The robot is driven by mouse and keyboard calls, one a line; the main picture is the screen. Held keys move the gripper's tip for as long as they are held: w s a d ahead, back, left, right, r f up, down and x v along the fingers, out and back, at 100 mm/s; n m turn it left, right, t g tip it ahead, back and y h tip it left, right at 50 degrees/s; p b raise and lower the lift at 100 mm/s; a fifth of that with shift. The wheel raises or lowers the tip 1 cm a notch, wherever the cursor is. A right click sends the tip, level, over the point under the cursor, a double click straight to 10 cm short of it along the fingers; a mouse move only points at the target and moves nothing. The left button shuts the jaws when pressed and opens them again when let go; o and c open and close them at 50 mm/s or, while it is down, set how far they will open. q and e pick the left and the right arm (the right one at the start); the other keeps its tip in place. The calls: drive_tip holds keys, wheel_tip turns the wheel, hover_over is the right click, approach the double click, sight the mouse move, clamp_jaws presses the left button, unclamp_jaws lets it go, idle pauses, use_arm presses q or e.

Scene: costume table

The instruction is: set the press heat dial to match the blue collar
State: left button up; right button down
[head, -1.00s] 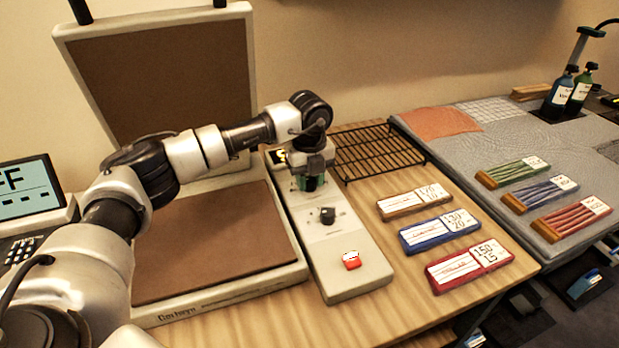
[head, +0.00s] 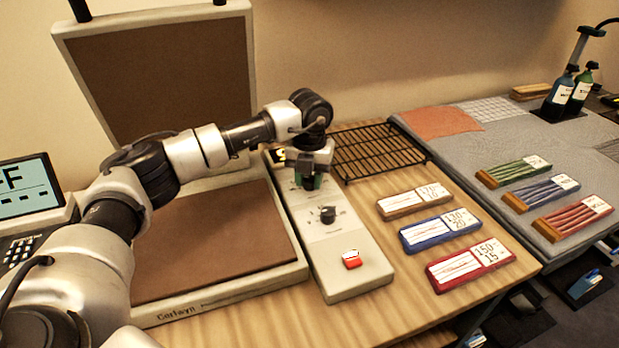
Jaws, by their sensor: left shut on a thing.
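The press control panel (head: 352,272) is a pale, long box right of the open press. My left gripper (head: 309,180) points down at the panel's upper part and is shut on the upper dial there. The gripper mostly hides that dial, so its setting cannot be read. A second dark dial (head: 327,214) sits just below it, uncovered. The blue collar card (head: 440,231) lies on the wooden table to the right, marked 130 and 20. A small display (head: 278,155) at the panel's top is partly hidden by my arm. My right gripper is not in view.
A red button (head: 351,260) is near the panel's front. A brown card (head: 413,201) and a red card (head: 470,266) flank the blue one. A black wire rack (head: 380,150) stands behind. The press's brown lower plate (head: 205,240) lies left.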

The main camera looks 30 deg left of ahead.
sight(309, 178)
use_arm(q)
drive_tip(key=m, duration=0.4)
drive_tip(key=shift+m, duration=0.3)
drive_tip(key=m+b, duration=0.1)
drive_tip(key=m, duration=0.3)
drive_tip(key=shift+m, duration=0.4)
drive_tip(key=o, duration=0.9)
wheel_tip(309, 178, up, 11)
drive_tip(key=shift+f, duration=0.1)
idle(0.4)
